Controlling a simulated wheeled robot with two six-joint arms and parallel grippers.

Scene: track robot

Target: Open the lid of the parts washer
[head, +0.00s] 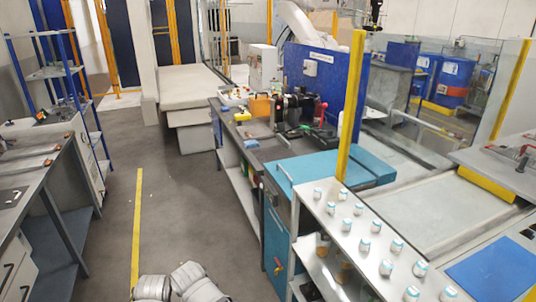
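A teal-topped cabinet, which looks like the parts washer (276,242), stands at the middle right, at the end of the long workbench. Its flat teal lid (308,168) appears to lie shut on top. A yellow post and a shelf rack hide part of its right side. Neither of my grippers is in view. Only white rounded parts, likely of my own arms, show at the bottom edge, well apart from the cabinet.
A metal shelf rack (325,218) with several small white jars stands against the cabinet's near right side. A cluttered workbench (262,152) runs behind it. A grey bench (22,190) is at left. The floor (190,205) with a yellow line is clear between them.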

